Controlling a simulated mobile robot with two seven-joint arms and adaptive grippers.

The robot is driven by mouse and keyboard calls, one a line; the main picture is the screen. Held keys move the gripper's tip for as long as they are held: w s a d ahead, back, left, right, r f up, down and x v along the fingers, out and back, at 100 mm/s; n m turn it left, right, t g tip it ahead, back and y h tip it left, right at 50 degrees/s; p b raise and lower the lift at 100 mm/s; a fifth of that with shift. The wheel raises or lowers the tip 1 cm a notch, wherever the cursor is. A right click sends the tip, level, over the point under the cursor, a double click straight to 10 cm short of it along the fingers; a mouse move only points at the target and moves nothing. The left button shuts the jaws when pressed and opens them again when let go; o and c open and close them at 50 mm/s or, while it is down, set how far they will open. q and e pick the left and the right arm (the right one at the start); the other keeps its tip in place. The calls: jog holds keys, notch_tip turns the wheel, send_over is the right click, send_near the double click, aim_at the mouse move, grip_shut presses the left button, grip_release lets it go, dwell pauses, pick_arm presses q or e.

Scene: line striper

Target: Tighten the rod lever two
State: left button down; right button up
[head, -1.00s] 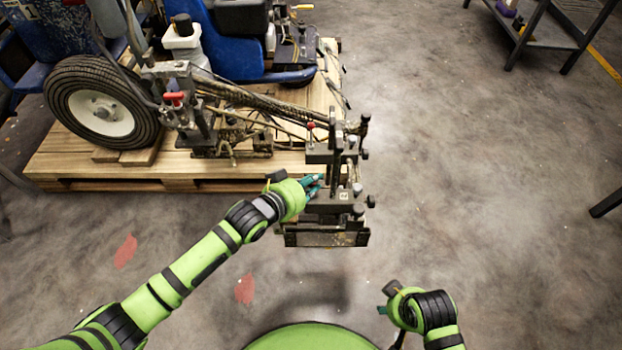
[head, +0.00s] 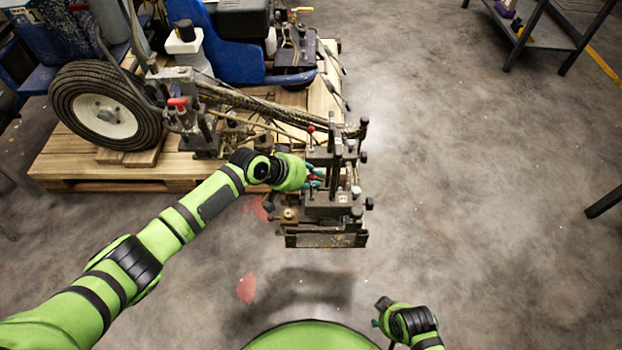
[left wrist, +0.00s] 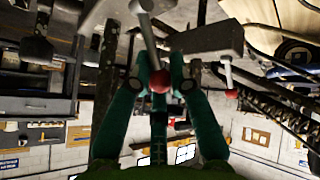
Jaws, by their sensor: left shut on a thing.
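The line striper's dark metal bracket assembly (head: 335,200) juts out past the pallet's right front corner. A small number plate (head: 344,197) is on it. My left gripper (head: 314,177) is at the assembly's left side. In the left wrist view its teal fingers (left wrist: 159,88) are shut on the red ball knob (left wrist: 158,82) of a grey rod lever (left wrist: 147,38). A second lever with a red knob (left wrist: 230,93) hangs to the right, apart from the fingers. A red-knobbed lever (head: 311,130) also stands upright in the head view. My right gripper (head: 376,318) is low, away from the machine; its jaws are unclear.
The striper stands on a wooden pallet (head: 75,172), with a large wheel (head: 107,106) at left and a red handle (head: 177,102) near it. A metal rack (head: 537,38) stands at the top right. The floor (head: 480,180) right of the assembly is clear.

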pick_arm(q)
jog(key=shift+w+d+r+g+b, duration=0.1)
jog(key=shift+w+d+g+b, duration=0.15)
jog(key=shift+w+g, duration=0.25)
jog(key=shift+a+n, duration=0.1)
jog(key=shift+n, duration=0.2)
pick_arm(e)
jog(key=shift+w+r, duration=0.25)
jog(key=shift+r, duration=0.3)
jog(key=shift+w+r, duration=0.25)
jog(key=shift+r, duration=0.3)
pick_arm(q)
jog(key=c, duration=1.2)
grip_release()
jog(key=shift+w, duration=0.1)
jog(key=shift+o, duration=0.3)
jog(key=shift+f, duration=0.25)
jog(key=shift+a, duration=0.1)
jog(key=shift+a+r, duration=0.1)
